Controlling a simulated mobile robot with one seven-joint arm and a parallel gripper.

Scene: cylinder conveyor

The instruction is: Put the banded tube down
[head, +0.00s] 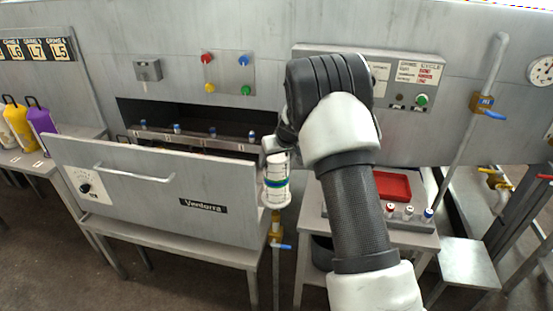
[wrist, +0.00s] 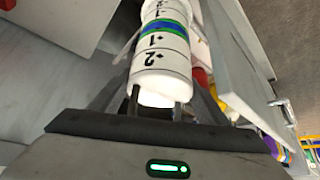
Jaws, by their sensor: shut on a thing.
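The banded tube (head: 276,191) is white with a green and a blue band. It hangs roughly upright in the head view, just right of the open drawer's front panel. My gripper (head: 275,152) is shut on it near its upper end. In the wrist view the tube (wrist: 160,68) shows its bands and black marks with the digits 1 and 2, between the fingers of my gripper (wrist: 155,108). The fingertips are partly hidden by the tube and my wrist.
The open drawer (head: 150,190) has a handle and a dial; several blue-topped pieces line the slot behind it. A table at right holds a red tray (head: 393,186) and small capped vials (head: 408,213). Yellow and purple bottles (head: 40,122) stand at far left. A valved pipe (head: 484,103) rises at right.

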